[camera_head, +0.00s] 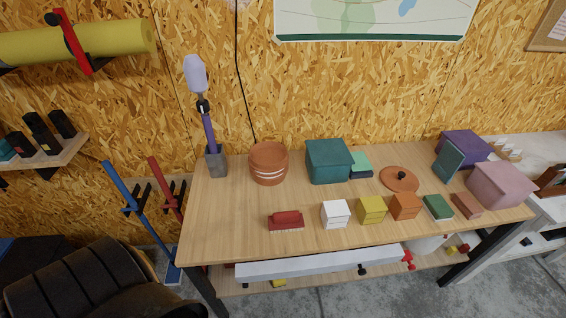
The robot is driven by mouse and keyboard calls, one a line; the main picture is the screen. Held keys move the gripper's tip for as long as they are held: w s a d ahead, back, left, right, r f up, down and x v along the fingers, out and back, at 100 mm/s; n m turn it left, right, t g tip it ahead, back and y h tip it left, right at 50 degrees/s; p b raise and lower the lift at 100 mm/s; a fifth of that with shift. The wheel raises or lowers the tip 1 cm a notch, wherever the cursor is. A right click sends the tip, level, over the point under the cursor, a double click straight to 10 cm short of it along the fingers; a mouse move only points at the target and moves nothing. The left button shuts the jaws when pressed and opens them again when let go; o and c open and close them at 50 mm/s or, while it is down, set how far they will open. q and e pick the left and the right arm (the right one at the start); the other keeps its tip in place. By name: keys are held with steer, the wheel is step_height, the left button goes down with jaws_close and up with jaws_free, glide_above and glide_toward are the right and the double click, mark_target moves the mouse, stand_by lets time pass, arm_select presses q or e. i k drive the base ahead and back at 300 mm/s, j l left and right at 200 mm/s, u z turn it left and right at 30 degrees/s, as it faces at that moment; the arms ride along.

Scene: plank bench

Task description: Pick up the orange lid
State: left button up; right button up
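The orange lid (399,180) is a flat, round, terracotta-coloured disc with a small knob on top. It lies on the right half of the wooden bench, behind a small orange box (405,206) and to the right of the teal boxes. A round orange-brown pot (268,164) with pale stripes stands at the back left of the bench, apart from the lid. Neither of my grippers is in view.
A teal box (328,161) stands left of the lid; a purple box (463,146) and pink box (501,184) stand right. Small white, yellow and green boxes line the front. A red brush (286,220) lies front left. The bench's left front is clear.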

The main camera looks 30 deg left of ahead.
mark_target(398, 179)
steer(key=i+l+u, duration=0.15)
steer(key=u, duration=0.3)
steer(key=i+l+u, duration=0.1)
steer(key=l+u, duration=0.2)
steer(key=u, duration=0.15)
steer(key=i+l+u, duration=0.1)
steer(key=l, duration=0.5)
steer(key=i+l+u, duration=0.1)
steer(key=l, duration=0.45)
steer(key=i+l+u, duration=0.1)
steer(key=l, duration=0.5)
steer(key=i+l+u, duration=0.1)
steer(key=l, duration=0.55)
steer(key=i+l+u, duration=0.1)
steer(key=l, duration=0.5)
steer(key=i, duration=0.1)
